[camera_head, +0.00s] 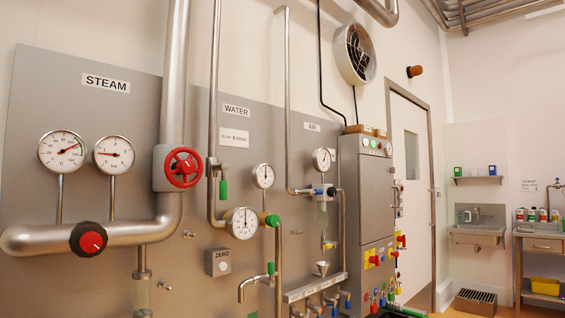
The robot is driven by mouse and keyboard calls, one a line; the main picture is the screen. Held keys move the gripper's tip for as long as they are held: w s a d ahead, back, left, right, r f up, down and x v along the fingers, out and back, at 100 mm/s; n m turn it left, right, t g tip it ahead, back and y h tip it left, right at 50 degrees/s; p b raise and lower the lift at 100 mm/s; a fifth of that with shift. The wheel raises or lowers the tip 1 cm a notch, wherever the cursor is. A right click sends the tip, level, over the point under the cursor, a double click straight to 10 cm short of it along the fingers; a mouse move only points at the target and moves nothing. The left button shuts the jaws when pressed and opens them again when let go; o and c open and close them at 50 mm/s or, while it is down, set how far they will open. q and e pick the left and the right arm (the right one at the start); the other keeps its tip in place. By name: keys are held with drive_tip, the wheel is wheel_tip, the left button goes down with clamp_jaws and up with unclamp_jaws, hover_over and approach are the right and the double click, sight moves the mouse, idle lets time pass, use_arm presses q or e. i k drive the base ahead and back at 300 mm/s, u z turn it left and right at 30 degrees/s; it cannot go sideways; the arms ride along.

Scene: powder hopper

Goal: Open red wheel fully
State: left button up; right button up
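A red wheel (183,167) with spokes is on a grey valve body on the thick vertical steam pipe, on the panel marked STEAM. Nothing touches the wheel. How far it is turned cannot be told. Below left, a black-rimmed knob with a red face (89,239) is on the horizontal steam pipe. Two round dials, a left one (61,151) and a right one (114,155), stand above that pipe. Neither of my grippers is in view.
Right of the wheel are the water pipe (214,90), a water gauge (242,223) and a green-handled tap (271,268). A grey control cabinet (365,200) stands farther right, beside a door (412,160). A sink (478,234) is at the far right.

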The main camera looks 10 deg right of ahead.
sight(185, 167)
drive_tip(key=u, duration=1.15)
drive_tip(key=i, duration=1.15)
drive_tip(key=z, duration=0.1)
